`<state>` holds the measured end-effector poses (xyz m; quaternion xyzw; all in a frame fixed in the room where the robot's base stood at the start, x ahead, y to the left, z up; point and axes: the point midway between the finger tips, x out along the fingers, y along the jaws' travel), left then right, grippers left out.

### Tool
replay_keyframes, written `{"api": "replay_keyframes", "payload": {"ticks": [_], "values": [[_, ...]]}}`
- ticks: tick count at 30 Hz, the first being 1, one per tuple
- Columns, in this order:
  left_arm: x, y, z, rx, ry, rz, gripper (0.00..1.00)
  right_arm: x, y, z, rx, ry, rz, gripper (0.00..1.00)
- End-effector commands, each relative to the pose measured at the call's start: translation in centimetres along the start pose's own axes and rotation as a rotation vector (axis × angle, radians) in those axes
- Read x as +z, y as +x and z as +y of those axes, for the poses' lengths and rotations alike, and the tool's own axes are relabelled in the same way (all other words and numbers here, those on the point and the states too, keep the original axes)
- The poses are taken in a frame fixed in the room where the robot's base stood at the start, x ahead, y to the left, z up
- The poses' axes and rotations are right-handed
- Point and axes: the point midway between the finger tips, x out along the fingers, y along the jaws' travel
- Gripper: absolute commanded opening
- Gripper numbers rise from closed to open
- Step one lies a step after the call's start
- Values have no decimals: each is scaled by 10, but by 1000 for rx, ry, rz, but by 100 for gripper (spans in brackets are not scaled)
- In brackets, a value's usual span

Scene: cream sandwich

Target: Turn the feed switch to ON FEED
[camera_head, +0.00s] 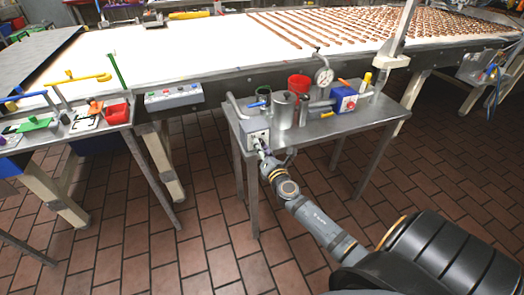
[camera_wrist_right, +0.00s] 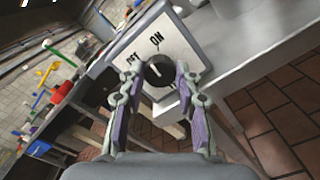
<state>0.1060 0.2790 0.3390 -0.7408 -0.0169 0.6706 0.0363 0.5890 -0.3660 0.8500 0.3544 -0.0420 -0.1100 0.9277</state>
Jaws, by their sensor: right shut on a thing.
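The feed switch is a light square box (camera_head: 256,132) on the front left corner of the small metal table. In the right wrist view its white face (camera_wrist_right: 138,50) carries the word ON and another, partly hidden word to the left. A round black knob (camera_wrist_right: 158,72) sits on the face. A pale pointer mark shows on the knob, but its exact setting is hard to tell. My right gripper (camera_head: 261,149) reaches the box from the front, and its two fingers are shut on the knob, one on each side. My left gripper is not in view.
The metal table (camera_head: 330,128) also holds a metal pot (camera_head: 283,110), a red container (camera_head: 299,84), a gauge (camera_head: 324,76) and a blue box (camera_head: 343,100) close behind the switch. A conveyor (camera_head: 200,60) runs behind. The tiled floor in front is clear.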

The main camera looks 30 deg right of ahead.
Motion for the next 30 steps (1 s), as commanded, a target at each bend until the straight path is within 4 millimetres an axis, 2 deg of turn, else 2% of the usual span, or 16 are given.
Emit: {"api": "replay_keyframes", "payload": {"ticks": [3,15,30], "values": [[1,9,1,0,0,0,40,-2,0,-2,1,102,0,2],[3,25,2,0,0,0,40,-1,0,-2,-1,379,0,2],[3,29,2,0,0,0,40,0,0,-1,-1,486,0,2]]}}
